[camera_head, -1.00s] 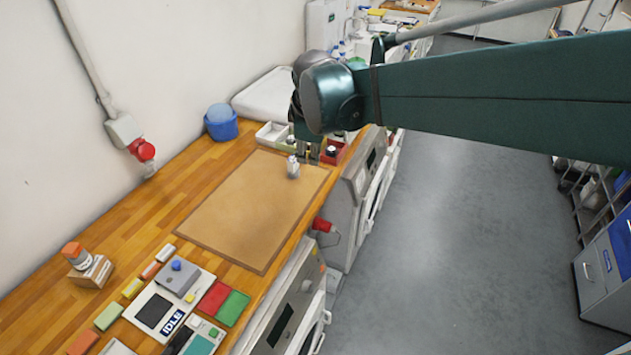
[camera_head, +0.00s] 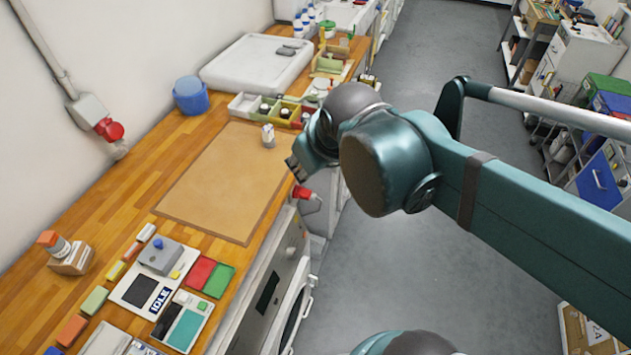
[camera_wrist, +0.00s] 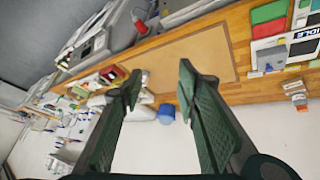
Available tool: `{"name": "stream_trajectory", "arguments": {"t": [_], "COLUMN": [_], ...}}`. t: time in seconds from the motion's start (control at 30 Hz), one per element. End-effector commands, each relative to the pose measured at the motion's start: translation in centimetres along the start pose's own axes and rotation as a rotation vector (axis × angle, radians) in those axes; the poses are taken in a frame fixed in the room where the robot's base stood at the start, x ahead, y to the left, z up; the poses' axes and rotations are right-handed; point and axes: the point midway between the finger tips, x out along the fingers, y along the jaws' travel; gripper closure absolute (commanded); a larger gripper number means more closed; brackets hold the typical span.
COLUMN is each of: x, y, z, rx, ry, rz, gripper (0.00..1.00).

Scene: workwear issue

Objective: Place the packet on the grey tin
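A small grey and whitish upright object (camera_head: 268,136) stands at the far end of the brown mat (camera_head: 228,180). It may be the grey tin with the packet on it, but it is too small to tell the two apart. A pale shape beside my left fingertip in the wrist view (camera_wrist: 145,76) appears to be the same object. My gripper (camera_wrist: 159,82) is open, with its two green fingers wide apart and nothing between them. In the head view my gripper (camera_head: 298,168) hangs near the bench's front edge, to the right of the mat and apart from the object.
Divided trays (camera_head: 262,110) and a blue tub (camera_head: 190,97) stand beyond the mat. A panel marked IDLE (camera_head: 155,285), coloured pads (camera_head: 210,275) and several small blocks lie nearer. A boxed bottle (camera_head: 70,255) stands at left. Most of the mat is clear.

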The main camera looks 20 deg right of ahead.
Motion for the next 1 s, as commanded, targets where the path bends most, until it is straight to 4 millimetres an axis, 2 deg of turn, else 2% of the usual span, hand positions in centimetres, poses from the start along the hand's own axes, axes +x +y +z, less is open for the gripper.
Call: {"name": "stream_trajectory", "arguments": {"t": [0.1, 0.33, 0.83, 1.0], "x": [-0.4, -0.7, -0.7, 0.0], "y": [-0.6, -1.3, -1.5, -1.6], "z": [2.0, 4.2, 4.6, 5.0], "rx": [0.094, 0.215, 0.244, 0.243], "ry": [0.016, 0.034, 0.039, 0.038], "rz": [-0.006, -0.014, -0.016, -0.016], "gripper": [0.68, 0.68, 0.68, 0.68]}}
